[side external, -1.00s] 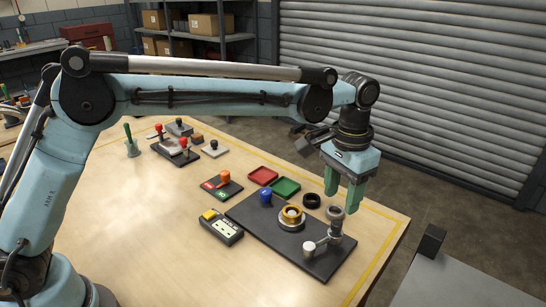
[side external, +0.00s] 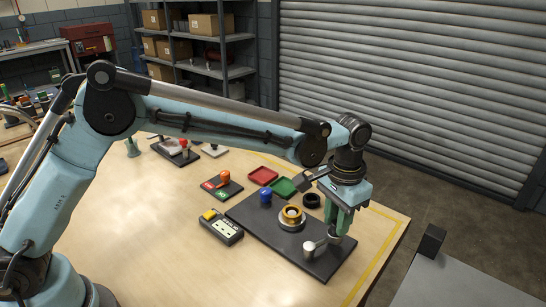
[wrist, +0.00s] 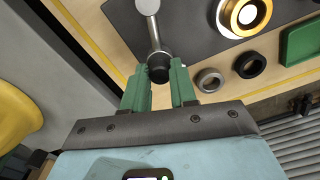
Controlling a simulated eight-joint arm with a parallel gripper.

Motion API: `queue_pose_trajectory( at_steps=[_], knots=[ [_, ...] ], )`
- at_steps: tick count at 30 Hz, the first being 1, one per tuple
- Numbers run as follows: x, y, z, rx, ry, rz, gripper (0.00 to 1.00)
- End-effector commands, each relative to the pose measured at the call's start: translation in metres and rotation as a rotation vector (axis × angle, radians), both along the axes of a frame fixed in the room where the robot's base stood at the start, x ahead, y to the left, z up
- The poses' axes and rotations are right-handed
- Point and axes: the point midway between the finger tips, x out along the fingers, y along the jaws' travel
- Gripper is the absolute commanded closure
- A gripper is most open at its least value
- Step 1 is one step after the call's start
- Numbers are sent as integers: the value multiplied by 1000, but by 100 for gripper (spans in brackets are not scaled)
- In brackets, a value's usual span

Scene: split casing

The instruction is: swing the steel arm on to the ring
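The steel arm (side external: 318,243) lies low over the dark base plate (side external: 275,240). Its pale round end (side external: 308,247) is at the plate's front, and it also shows in the wrist view (wrist: 148,6). Its dark knob (wrist: 158,68) is at the other end. The brass ring (side external: 291,216) with a pale centre sits on the plate, apart from the arm, and it shows at top right in the wrist view (wrist: 243,14). My gripper (wrist: 158,78) points down with its green fingers on either side of the knob. Whether they press on it is unclear.
A black ring (side external: 311,201) and a grey ring (wrist: 209,80) lie beyond the plate. A blue knob (side external: 265,196) stands on the plate's far left. Green (side external: 284,187) and red (side external: 263,176) trays lie behind. A meter (side external: 221,227) lies to the left. The table's front left is clear.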

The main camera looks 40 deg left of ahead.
Motion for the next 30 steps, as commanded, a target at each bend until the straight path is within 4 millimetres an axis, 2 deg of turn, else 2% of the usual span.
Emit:
queue_pose_trajectory(
  at_steps=[1,5,20,30],
  knots=[
    [0,0,0,0,0,0,81],
    [0,0,0,0,0,0,100],
    [1,3,0,0,1,46,100],
    [4,19,1,-1,1,277,100]
  ],
)
